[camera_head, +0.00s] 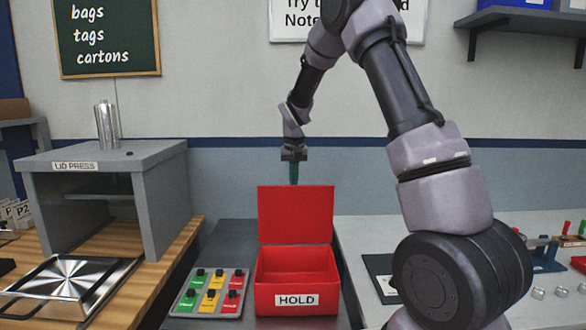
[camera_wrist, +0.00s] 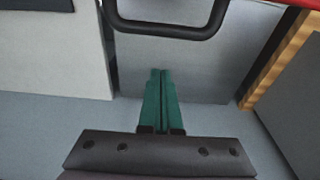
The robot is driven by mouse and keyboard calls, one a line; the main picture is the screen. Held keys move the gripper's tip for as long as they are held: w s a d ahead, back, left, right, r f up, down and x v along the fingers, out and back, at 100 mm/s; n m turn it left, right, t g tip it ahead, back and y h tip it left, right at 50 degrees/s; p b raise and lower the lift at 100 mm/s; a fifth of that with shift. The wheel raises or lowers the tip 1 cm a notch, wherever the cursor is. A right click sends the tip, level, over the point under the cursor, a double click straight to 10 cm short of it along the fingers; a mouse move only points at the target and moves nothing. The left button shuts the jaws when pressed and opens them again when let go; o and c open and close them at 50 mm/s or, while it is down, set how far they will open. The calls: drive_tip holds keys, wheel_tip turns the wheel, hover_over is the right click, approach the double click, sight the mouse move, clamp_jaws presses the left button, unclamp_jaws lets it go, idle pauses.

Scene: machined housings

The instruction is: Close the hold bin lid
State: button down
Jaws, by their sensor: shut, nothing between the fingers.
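The red hold bin (camera_head: 297,281) stands on the dark grey middle counter, with a white HOLD label on its front. Its red lid (camera_head: 296,214) is open and stands upright at the back of the bin. My gripper (camera_head: 294,182) points down just behind the lid's top edge, and its tips are partly hidden by the lid. In the wrist view the green fingers of my gripper (camera_wrist: 160,76) are together with nothing between them. A strip of red shows at the top right corner of the wrist view. I cannot tell whether the fingers touch the lid.
A panel with green, yellow and red switches (camera_head: 211,292) lies left of the bin. The grey lid press (camera_head: 108,160) and a metal tray (camera_head: 72,288) are further left. A dark pad (camera_head: 384,277) and small parts lie on the right counter. A dark handle (camera_wrist: 165,30) crosses the wrist view.

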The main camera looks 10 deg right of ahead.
drive_tip(key=s, duration=0.2)
drive_tip(key=s+r, duration=0.1)
drive_tip(key=s, duration=0.1)
drive_tip(key=shift+a, duration=0.3)
drive_tip(key=shift+r, duration=0.1)
